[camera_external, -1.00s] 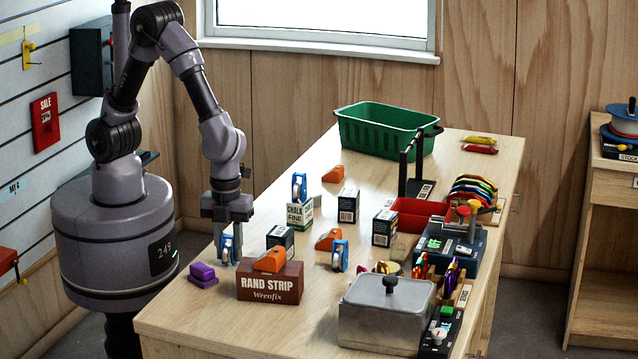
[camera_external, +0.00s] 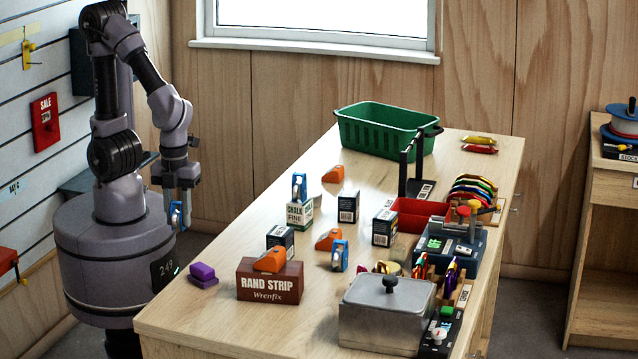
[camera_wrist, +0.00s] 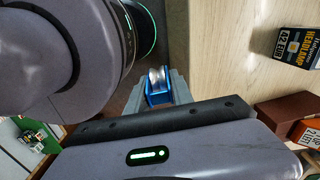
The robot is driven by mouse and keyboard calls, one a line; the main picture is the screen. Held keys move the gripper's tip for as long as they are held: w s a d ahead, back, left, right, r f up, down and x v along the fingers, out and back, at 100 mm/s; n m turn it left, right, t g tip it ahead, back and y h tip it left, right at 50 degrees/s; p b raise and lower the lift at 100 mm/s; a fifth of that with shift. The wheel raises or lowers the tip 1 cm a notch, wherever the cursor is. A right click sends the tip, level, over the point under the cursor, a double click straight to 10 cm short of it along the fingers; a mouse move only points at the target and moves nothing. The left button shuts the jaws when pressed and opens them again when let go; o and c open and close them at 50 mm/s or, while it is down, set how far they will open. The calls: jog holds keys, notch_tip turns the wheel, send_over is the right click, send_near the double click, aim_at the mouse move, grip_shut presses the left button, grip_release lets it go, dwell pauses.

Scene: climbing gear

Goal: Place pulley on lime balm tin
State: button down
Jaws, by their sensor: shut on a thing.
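My gripper (camera_external: 180,203) is shut on a blue pulley (camera_external: 176,216) and holds it in the air beside my base, left of the table. In the wrist view the pulley (camera_wrist: 157,88), with its silver wheel, sits between the fingers. A second blue pulley (camera_external: 340,256) stands on the table, and a third blue pulley (camera_external: 299,187) stands on the chalk box (camera_external: 300,214). A small round tin (camera_external: 389,267) shows partly behind the grey lidded metal box; I cannot tell whether it is the lime balm tin.
A green basket (camera_external: 385,143) stands at the back. The table's left edge is mostly clear.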

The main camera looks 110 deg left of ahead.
jog(key=shift+s+a+r, duration=0.1)
jog(key=shift+s, duration=0.25)
jog(key=shift+w+a+r, duration=0.1)
jog(key=shift+a+r, duration=0.1)
jog(key=shift+r, duration=0.1)
jog(key=w+a+r+n+p, duration=0.3)
jog(key=w+a+n+p, duration=0.35)
jog(key=a+n, duration=0.2)
jog(key=w+a+n+p, duration=0.1)
jog(key=a+n+p, duration=0.5)
jog(key=a, duration=1.1)
jog(key=n+b, duration=0.2)
jog(key=b, duration=0.1)
send_over(311, 192)
jog(key=shift+w+d+f, duration=0.1)
jog(key=shift+w+f, duration=0.05)
jog(key=shift+f, duration=0.65)
notch_tip(311, 192, down, 4)
jog(key=shift+r+b, duration=0.2)
jog(key=shift+b, duration=0.7)
jog(key=shift+r, duration=0.1)
